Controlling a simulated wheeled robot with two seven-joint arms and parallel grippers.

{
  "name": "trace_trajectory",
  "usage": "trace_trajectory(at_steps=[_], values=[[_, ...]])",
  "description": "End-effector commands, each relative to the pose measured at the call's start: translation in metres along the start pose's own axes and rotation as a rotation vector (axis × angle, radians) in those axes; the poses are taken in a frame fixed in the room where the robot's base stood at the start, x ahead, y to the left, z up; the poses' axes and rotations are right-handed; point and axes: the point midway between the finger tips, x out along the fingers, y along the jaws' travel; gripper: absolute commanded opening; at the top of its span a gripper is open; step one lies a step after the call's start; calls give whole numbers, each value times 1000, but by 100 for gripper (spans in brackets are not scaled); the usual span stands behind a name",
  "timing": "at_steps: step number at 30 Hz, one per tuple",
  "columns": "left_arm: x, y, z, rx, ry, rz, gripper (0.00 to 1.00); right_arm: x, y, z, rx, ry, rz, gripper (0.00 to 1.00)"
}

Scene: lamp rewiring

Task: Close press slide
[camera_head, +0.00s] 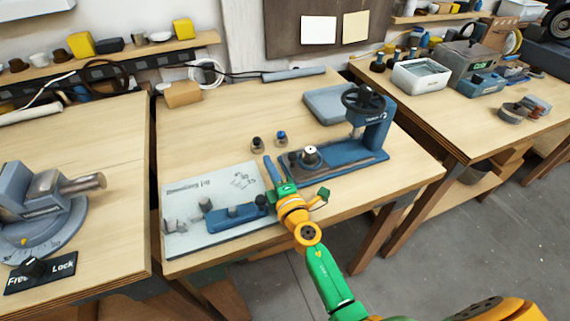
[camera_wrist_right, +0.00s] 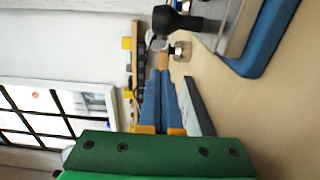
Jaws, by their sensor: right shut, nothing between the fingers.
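The blue press (camera_head: 375,135) with a black handwheel stands at the right of the middle table. Its low bed runs left from the column, and the slide (camera_head: 310,160) sits at the left part of the bed, out from under the press head, with a dark round part on it. My right gripper (camera_head: 268,160) is shut and empty just left of the slide's end. In the right wrist view, the shut blue fingers (camera_wrist_right: 165,75) point toward a black rounded knob (camera_wrist_right: 180,20) near the blue press base (camera_wrist_right: 268,35). I cannot tell whether they touch it. My left gripper is out of view.
Two small fittings (camera_head: 269,141) stand behind the gripper. A grey board (camera_head: 215,180) with a blue fixture lies left of the press. A grey pad (camera_head: 330,103) lies behind it. The table's front right corner is clear.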

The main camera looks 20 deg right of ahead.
Motion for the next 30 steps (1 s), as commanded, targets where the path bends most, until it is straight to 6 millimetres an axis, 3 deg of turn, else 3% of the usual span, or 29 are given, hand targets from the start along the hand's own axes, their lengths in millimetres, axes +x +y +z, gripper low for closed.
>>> trace_trajectory(at_steps=[9, 22, 26, 30], values=[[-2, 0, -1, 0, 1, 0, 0, -10, 0, 36, 1, -1, 0, 0], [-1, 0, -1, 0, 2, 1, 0, -12, -1, 43, -1, -1, -1, 0], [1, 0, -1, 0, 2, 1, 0, -12, -3, 71, -6, -3, -3, 0], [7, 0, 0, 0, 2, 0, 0, -13, -4, 114, -7, -3, -3, 0]])
